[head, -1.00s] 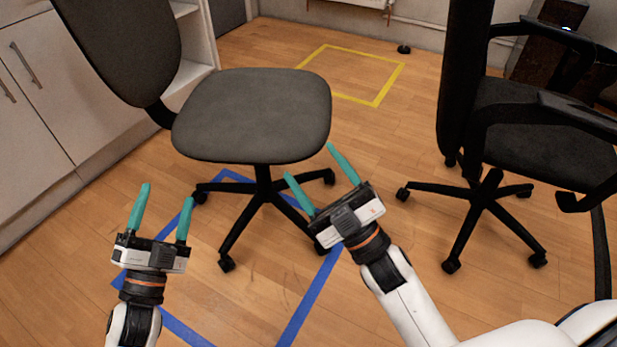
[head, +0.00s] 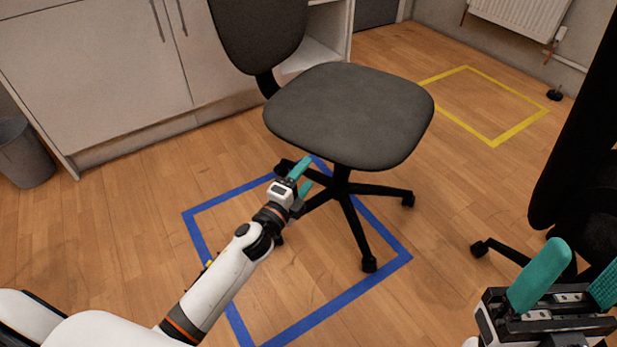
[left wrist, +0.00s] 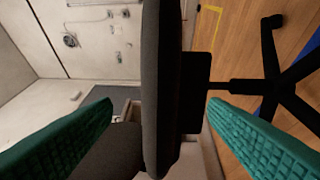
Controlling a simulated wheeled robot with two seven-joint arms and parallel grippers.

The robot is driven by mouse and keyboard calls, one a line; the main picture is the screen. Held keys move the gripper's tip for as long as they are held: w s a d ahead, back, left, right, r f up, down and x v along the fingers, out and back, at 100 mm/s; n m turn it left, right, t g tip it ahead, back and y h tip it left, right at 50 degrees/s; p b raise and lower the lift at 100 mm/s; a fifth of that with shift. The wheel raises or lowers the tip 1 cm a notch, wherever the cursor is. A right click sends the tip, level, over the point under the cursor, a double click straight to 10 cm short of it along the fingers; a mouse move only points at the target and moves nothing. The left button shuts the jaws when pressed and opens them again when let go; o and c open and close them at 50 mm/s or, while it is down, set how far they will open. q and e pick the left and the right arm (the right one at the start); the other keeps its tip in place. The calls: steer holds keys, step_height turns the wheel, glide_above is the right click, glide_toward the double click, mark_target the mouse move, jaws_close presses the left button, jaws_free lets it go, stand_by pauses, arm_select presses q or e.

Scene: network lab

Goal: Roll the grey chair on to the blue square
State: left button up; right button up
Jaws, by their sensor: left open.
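The grey chair (head: 348,112) stands upright across the back-right edge of the blue square (head: 195,237). Part of its black wheeled base (head: 345,200) is inside the blue outline; one caster at the right is outside. My left gripper (head: 306,180) is open at the near-left underside of the seat, beside the base. In the left wrist view the seat (left wrist: 163,80) shows edge-on between the two spread green fingers, with no clear contact. My right gripper (head: 574,280) is open and empty at the lower right, apart from the grey chair.
A black chair (head: 590,170) stands at the right edge. A yellow square (head: 493,146) lies behind on the wood floor. White cabinets (head: 90,70) and a grey bin (head: 22,150) are at the left. The near part of the blue square is clear.

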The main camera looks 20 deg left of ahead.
mark_target(328, 147)
arm_select(q)
steer(key=shift+w, duration=0.15)
steer(key=b+x, duration=0.3)
steer(key=x, duration=0.8)
steer(key=shift+w+d, duration=0.15)
steer(key=shift+w, duration=0.2)
jaws_close()
